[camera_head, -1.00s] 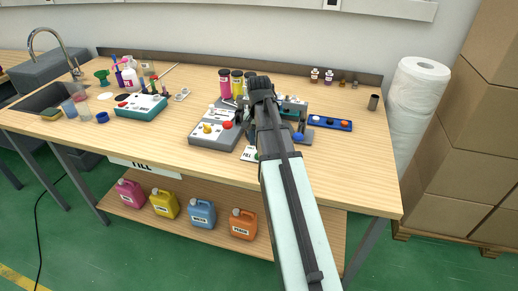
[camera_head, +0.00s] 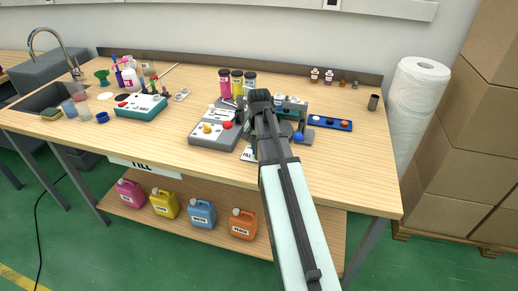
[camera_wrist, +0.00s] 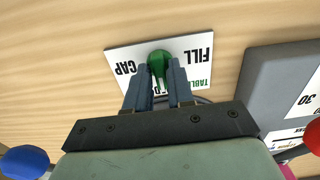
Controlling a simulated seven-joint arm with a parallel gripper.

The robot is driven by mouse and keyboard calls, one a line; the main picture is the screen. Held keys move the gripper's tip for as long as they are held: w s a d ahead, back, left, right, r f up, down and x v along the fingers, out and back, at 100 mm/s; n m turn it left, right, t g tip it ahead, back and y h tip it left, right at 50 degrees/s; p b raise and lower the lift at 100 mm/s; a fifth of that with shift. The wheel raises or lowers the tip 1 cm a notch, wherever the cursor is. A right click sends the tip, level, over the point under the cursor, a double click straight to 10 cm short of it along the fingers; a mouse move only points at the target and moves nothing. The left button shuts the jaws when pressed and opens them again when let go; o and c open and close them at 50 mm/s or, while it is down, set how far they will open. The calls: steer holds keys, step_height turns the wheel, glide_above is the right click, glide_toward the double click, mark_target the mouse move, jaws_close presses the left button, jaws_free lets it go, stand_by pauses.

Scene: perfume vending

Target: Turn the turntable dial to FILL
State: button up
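The dial is a green round knob (camera_wrist: 160,62) on a white card (camera_wrist: 196,42) marked FILL on the right and CAP on the left in the wrist view. The lettering is upside down there, and the "TABLE" text is partly hidden. My gripper (camera_wrist: 161,66) has its two dark fingers apart, one on each side of the knob. I cannot tell whether they touch it or which word the knob points to. In the head view only part of the card (camera_head: 247,155) shows, and my arm hides the knob and gripper.
A grey control box (camera_head: 212,134) with yellow and red knobs stands close left of the card. A blue knob (camera_head: 298,136) is to its right. Several bottles and a blue tray (camera_head: 340,125) are farther back. The table's front is clear.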

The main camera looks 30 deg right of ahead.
jaws_close()
steer(key=n, duration=0.4)
steer(key=shift+n, duration=0.3)
steer(key=n, duration=0.3)
steer(key=shift+n, duration=0.3)
steer(key=n, duration=0.5)
steer(key=shift+n, duration=2.4)
steer(key=shift+o, duration=1.8)
jaws_free()
